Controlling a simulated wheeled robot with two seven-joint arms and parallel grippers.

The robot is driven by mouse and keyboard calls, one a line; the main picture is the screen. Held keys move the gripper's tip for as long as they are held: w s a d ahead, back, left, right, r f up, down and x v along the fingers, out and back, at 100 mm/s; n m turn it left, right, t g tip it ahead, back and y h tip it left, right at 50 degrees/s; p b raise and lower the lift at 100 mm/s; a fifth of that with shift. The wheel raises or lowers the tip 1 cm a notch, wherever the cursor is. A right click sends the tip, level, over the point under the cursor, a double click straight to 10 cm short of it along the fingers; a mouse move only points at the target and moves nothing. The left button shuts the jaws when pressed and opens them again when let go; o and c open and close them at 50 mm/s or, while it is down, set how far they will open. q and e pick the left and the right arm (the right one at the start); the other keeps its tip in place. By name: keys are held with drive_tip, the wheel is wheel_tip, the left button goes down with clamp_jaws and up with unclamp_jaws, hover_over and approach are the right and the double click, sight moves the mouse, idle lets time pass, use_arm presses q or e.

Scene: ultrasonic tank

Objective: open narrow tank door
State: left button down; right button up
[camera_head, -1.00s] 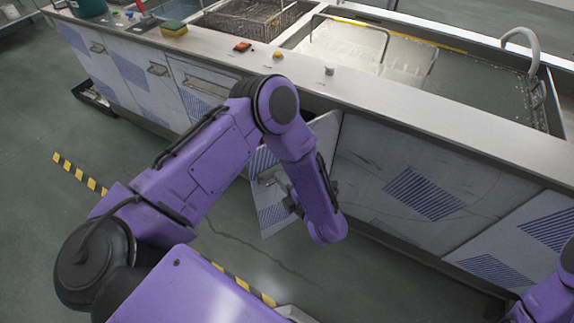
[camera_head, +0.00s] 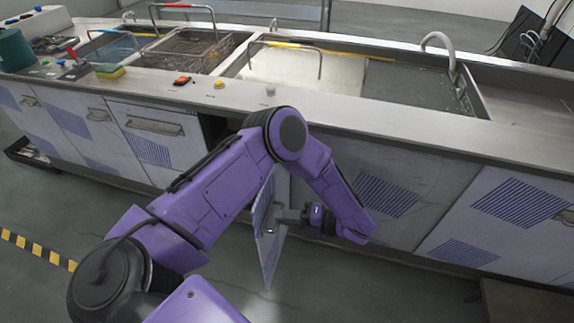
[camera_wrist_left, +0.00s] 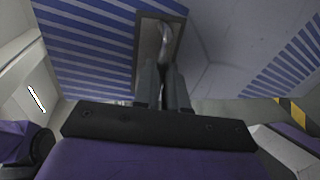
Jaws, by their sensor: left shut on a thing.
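The narrow tank door (camera_head: 266,245) stands swung out from the tank front, a pale panel with blue stripes, seen nearly edge-on in the head view. It also fills the upper part of the left wrist view (camera_wrist_left: 88,50). My left gripper (camera_head: 283,217) is at the door's face. In the wrist view its fingers (camera_wrist_left: 162,80) are shut on the door's metal handle (camera_wrist_left: 166,40), which sits in a dark recess. My arm hides part of the cabinet opening behind the door. My right gripper is not in view.
The steel counter (camera_head: 360,112) runs above the cabinet fronts, with a yellow-green sponge (camera_head: 110,71) and a wire basket (camera_head: 190,48) on the left. Other striped panels flank the opening. Floor in front is free, with black-yellow tape (camera_head: 38,249) at left.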

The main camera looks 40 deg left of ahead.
use_arm(q)
drive_tip(key=shift+w, duration=0.1)
drive_tip(key=c, duration=1.2)
unclamp_jaws()
drive_tip(key=b+v, duration=0.2)
drive_tip(key=v, duration=0.8)
drive_tip(key=shift+w+d, duration=0.1)
drive_tip(key=shift+d, duration=0.1)
